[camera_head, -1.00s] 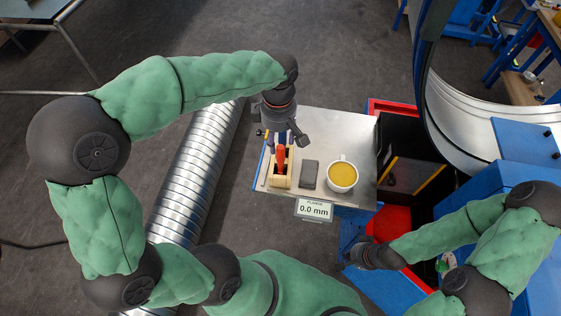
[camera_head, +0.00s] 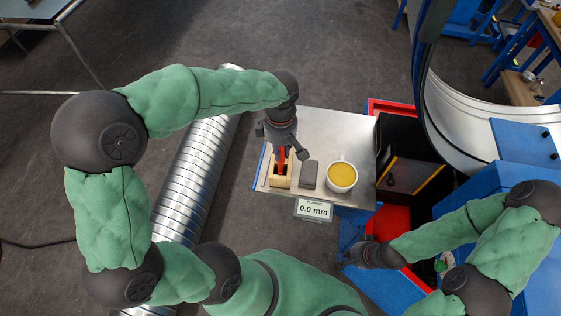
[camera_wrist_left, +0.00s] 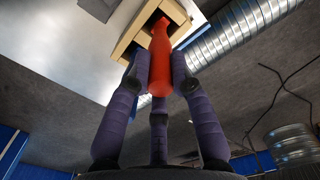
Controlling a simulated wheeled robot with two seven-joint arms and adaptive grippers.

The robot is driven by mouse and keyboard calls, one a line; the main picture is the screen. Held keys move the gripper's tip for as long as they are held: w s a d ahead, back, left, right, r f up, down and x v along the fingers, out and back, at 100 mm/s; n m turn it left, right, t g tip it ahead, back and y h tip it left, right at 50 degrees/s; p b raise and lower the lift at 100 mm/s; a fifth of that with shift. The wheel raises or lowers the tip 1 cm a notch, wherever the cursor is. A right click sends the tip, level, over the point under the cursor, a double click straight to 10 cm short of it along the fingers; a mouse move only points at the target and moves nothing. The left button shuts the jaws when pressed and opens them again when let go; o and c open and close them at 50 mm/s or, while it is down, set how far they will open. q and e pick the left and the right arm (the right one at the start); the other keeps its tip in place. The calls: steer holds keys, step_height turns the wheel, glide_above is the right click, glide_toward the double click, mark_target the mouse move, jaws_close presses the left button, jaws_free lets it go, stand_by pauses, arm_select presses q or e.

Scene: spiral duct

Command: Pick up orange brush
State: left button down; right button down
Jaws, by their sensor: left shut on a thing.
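The orange brush (camera_wrist_left: 160,62) stands upright in a wooden holder (camera_head: 280,182) on the metal table; only its red-orange handle (camera_head: 282,160) shows. The holder also shows in the left wrist view (camera_wrist_left: 133,32). My left gripper (camera_head: 283,153) points down over the holder, and its fingers are closed around the handle, as the left wrist view (camera_wrist_left: 160,75) shows. The brush's lower end is hidden inside the holder. My right gripper (camera_head: 352,254) is at the lower right, away from the brush; its fingers are too small and dark to read.
A dark grey block (camera_head: 309,174) and a white mug with yellow contents (camera_head: 342,176) stand right of the holder. A display reading 0.0 mm (camera_head: 314,209) is at the table's front edge. A spiral metal duct (camera_head: 192,185) lies left of the table. Black and red bins are at the right.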

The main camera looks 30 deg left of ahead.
arm_select(q)
step_height(320, 180, up, 10)
steer(key=shift+b, duration=0.3)
arm_select(e)
steer(key=shift+f, duration=0.3)
stand_by(2.2)
